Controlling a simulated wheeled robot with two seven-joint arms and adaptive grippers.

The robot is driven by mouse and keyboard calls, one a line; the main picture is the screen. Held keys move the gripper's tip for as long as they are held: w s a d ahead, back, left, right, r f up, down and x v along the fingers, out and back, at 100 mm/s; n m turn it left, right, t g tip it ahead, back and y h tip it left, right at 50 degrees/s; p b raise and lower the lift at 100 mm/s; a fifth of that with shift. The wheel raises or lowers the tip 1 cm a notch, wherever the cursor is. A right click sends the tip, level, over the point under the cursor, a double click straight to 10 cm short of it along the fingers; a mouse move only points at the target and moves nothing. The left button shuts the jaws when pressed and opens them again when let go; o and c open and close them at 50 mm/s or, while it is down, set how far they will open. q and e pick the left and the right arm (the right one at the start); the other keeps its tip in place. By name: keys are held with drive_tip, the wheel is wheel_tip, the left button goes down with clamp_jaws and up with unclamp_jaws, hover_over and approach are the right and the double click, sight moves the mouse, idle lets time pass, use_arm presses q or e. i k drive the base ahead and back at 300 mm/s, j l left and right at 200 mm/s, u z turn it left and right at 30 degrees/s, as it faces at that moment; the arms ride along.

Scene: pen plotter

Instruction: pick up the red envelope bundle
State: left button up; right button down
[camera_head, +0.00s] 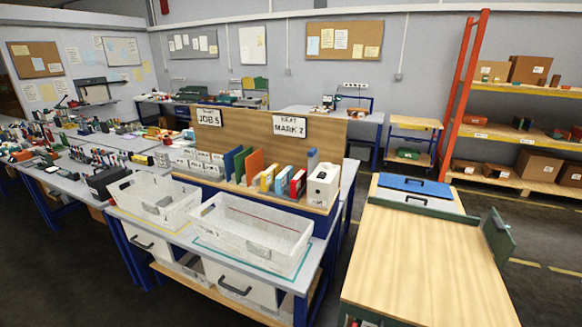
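A small upright red item (298,184), which looks like the red envelope bundle, stands in the row on the sorting bench in the middle of the view. A blue item (283,179) and a yellow item (267,178) stand to its left. A white box with dark marks (323,187) stands close to its right. The lower part of the red item is partly hidden by the wooden ledge. Neither of my grippers shows in the view.
A wooden board (265,143) with signs stands behind. A wooden-topped table (425,262) stands at right, mostly bare. Dark floor lies between.

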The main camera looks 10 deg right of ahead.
sight(299, 180)
drive_tip(key=i+j+z, duration=0.2)
drive_tip(key=i, duration=0.3)
drive_tip(key=i+j+z, duration=0.25)
drive_tip(key=i, duration=0.2)
drive_tip(key=i+j+z, duration=0.2)
drive_tip(key=i+j, duration=0.15)
drive_tip(key=i, duration=0.1)
